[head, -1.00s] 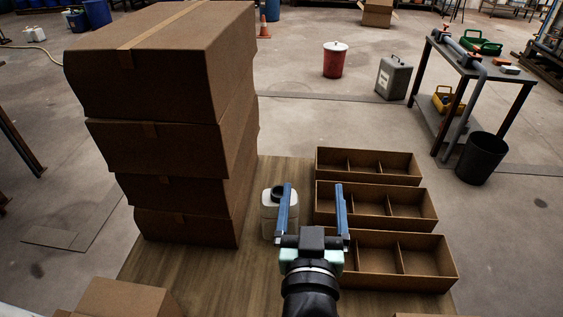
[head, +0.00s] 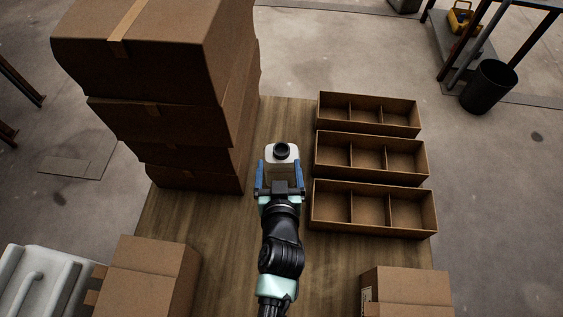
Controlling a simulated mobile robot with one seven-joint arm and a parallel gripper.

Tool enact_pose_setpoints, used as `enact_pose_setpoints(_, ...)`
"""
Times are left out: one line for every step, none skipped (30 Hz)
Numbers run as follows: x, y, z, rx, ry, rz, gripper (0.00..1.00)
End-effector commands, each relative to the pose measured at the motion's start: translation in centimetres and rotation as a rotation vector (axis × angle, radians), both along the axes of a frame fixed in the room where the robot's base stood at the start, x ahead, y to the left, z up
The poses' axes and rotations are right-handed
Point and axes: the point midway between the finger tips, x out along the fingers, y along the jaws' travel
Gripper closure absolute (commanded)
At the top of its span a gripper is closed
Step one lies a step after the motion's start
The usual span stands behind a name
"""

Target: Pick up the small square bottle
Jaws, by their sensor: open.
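The small square bottle (head: 283,158) is whitish with a black cap and stands upright on the wooden table (head: 222,240). It is in the middle of the head view, between the stacked boxes and the divided trays. My gripper (head: 280,168) is open, with its blue fingers reaching forward on the left and right of the bottle's lower part. The gripper's body hides the bottle's base, and I cannot tell whether the fingers touch it.
A tall stack of closed cardboard boxes (head: 190,130) stands close on the left. Three divided cardboard trays (head: 372,233) stand on the right, empty. Cardboard boxes (head: 150,285) and (head: 405,290) sit at the near left and near right. A black bin (head: 489,87) stands on the floor.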

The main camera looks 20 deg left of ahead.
Motion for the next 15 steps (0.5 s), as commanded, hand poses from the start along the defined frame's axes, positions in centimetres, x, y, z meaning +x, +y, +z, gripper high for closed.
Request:
enact_pose_setpoints(0.5,0.2,-0.1,0.0,0.0,0.0,0.12)
enact_pose_setpoints(0.6,0.2,-0.2,0.0,0.0,0.0,0.12)
enact_pose_setpoints(0.8,0.3,-0.3,0.0,0.0,0.0,0.12)
enact_pose_setpoints(0.9,0.4,-0.4,0.0,0.0,0.0,0.12)
enact_pose_setpoints(1.0,0.4,-0.4,0.0,0.0,0.0,0.12)
enact_pose_setpoints(1.1,0.4,-0.5,0.0,0.0,0.0,0.12)
enact_pose_setpoints(1.3,0.4,-0.6,0.0,0.0,0.0,0.12)
enact_pose_setpoints(1.6,0.5,-0.7,-0.001,-0.001,-0.001,0.12)
enact_pose_setpoints(2.0,0.5,-0.9,-0.001,-0.001,-0.001,0.12)
enact_pose_setpoints(2.4,0.6,-1.1,0.0,-0.001,-0.001,0.12)
enact_pose_setpoints(2.7,0.6,-1.3,0.0,-0.001,0.0,0.12)
enact_pose_setpoints(3.2,0.7,-1.6,-0.001,0.0,0.0,0.12)
enact_pose_setpoints(3.6,0.8,-1.8,-0.001,0.0,0.0,0.12)
enact_pose_setpoints(3.9,0.8,-2.0,0.0,0.0,0.0,0.12)
enact_pose_setpoints(4.3,1.1,-2.1,0.001,-0.001,0.001,0.12)
